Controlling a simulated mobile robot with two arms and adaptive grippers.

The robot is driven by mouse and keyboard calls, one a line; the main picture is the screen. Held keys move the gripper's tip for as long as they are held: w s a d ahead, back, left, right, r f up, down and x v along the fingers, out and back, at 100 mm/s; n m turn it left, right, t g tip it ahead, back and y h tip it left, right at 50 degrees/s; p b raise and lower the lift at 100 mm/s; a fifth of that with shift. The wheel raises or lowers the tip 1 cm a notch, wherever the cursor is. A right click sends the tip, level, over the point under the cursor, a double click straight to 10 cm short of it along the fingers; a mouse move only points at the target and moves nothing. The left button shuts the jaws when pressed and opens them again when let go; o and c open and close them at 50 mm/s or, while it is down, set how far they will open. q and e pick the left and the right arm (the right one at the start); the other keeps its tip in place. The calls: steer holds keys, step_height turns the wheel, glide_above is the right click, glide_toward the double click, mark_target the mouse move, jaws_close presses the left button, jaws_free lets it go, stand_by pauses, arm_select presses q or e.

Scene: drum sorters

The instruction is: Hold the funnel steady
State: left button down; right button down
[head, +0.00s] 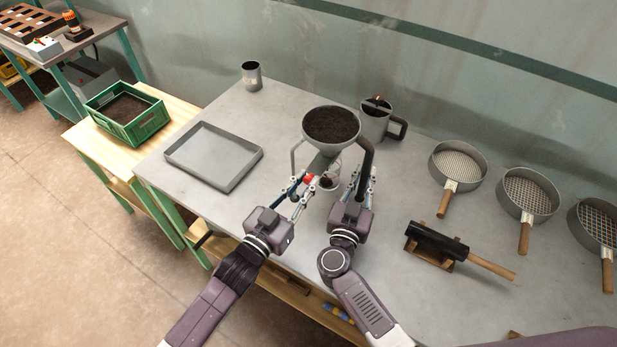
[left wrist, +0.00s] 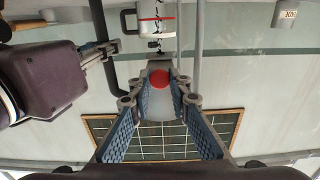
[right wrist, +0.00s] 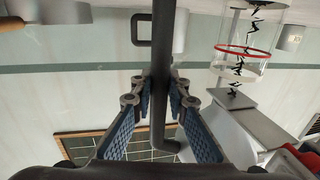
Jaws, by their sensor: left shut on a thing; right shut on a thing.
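The grey funnel (head: 331,124) is heaped with dark soil and stands upright near the middle of the bench in the head view. A black bar-like handle (head: 365,156) runs down its right side. My right gripper (head: 364,178) is shut on this bar, which passes between its fingers in the right wrist view (right wrist: 163,90). My left gripper (head: 307,182) is shut on a grey flat piece with a red knob (left wrist: 160,78) below the funnel. A clear vessel with a red band (right wrist: 241,52) is under the funnel, partly hidden in the head view.
A grey jug (head: 376,122) stands behind the funnel, and a grey cup (head: 252,76) further left. An empty grey tray (head: 255,160) lies left. Several sieves (head: 459,165) and a black mallet (head: 437,243) lie right. A green crate (head: 147,132) of soil is on a side table.

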arm_select(q)
steer(key=c, duration=1.8)
jaws_free()
steer(key=v, duration=1.2)
steer(key=shift+w, duration=0.1)
